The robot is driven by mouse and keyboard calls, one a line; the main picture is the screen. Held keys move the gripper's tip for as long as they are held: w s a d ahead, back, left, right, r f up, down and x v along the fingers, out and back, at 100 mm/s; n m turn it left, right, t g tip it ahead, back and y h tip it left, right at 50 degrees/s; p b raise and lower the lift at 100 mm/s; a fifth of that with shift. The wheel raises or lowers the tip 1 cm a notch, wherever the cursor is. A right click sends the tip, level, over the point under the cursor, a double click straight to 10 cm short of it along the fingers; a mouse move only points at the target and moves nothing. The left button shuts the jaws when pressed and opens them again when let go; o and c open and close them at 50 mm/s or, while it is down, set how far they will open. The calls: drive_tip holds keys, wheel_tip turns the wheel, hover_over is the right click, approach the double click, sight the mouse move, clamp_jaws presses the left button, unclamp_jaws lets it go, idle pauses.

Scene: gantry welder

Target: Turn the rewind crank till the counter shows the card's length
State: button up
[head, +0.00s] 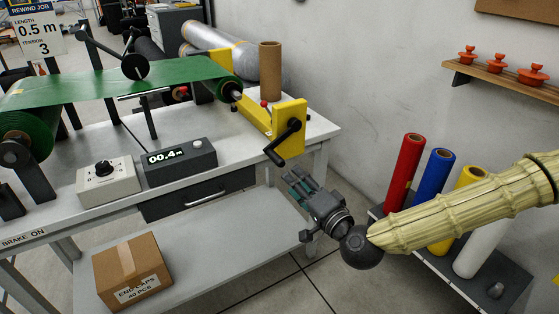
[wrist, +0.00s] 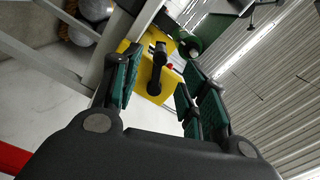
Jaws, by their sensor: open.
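The rewind crank (head: 285,142) is a black arm with a handle on a yellow bracket (head: 291,113) at the bench's right end. Its handle points down and to the left. The counter (head: 178,159) reads 00.4 m. The job card (head: 35,33) at the upper left reads length 0.5 m, tension 3. My gripper (head: 297,181) is open and empty, a little below and to the right of the crank handle, apart from it. In the wrist view the crank (wrist: 158,70) appears beyond and between the open fingers (wrist: 150,88).
Green film (head: 130,84) runs from the left roll (head: 28,132) to the rewind roll. A dial box (head: 107,181) stands beside the counter. A cardboard tube (head: 269,70) stands behind the bracket. A carton (head: 131,270) sits on the lower shelf. Coloured rolls (head: 404,165) stand at right.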

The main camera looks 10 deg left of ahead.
sight(282, 165)
drive_tip(key=w+a+n, duration=0.2)
drive_tip(key=w+n, duration=0.1)
drive_tip(key=n, duration=0.1)
drive_tip(key=w+a+n, duration=0.2)
drive_tip(key=w+n, duration=0.1)
drive_tip(key=n, duration=0.1)
drive_tip(key=w+a+n+p, duration=0.1)
drive_tip(key=w+a+n, duration=0.1)
drive_tip(key=n, duration=0.2)
drive_tip(key=shift+w+a+r+n, duration=0.1)
drive_tip(key=shift+w+r+n, duration=0.15)
drive_tip(key=shift+w+n, duration=0.15)
drive_tip(key=shift+c, duration=0.3)
clamp_jaws()
